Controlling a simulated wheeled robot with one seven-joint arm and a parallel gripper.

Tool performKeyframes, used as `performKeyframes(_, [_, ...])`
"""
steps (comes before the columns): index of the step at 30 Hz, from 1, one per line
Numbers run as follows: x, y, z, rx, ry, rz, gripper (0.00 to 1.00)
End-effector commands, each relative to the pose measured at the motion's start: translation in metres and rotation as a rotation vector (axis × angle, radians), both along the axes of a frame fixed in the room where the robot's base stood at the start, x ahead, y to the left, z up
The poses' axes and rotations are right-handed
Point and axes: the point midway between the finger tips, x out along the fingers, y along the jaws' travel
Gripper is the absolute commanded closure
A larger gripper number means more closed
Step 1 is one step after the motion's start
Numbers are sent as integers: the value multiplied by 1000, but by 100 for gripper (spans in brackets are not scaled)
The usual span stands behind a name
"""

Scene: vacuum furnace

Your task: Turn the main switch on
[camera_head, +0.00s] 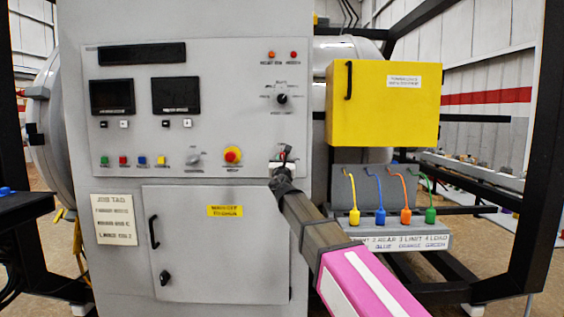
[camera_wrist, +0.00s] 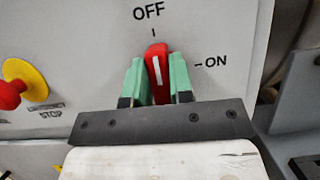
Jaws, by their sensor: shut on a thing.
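The main switch (camera_wrist: 157,72) is a red knob with a white line, seen in the wrist view between the green fingers of my gripper (camera_wrist: 157,83). Its white line points up at the OFF mark, tilted only slightly if at all. The ON mark (camera_wrist: 211,62) is printed to the right of the knob. My gripper is shut on the knob from both sides. In the head view my gripper (camera_head: 281,168) is at the lower right of the grey control panel (camera_head: 215,110), and it mostly hides the switch there.
A red stop button on a yellow base (camera_head: 232,155) sits just left of my gripper. A selector knob (camera_head: 282,98) is above it. The cabinet door (camera_head: 215,255) is below. A yellow box (camera_head: 382,105) and several coloured hooked tags (camera_head: 380,216) stand to the right.

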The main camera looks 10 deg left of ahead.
Motion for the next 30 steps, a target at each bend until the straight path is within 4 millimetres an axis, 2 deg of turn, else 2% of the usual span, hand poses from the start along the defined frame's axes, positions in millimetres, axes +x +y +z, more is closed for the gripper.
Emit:
performKeyframes(8, [1,-1,0,146,32,-1,100])
performKeyframes(30, [2,-5,-1,822,194,-2,100])
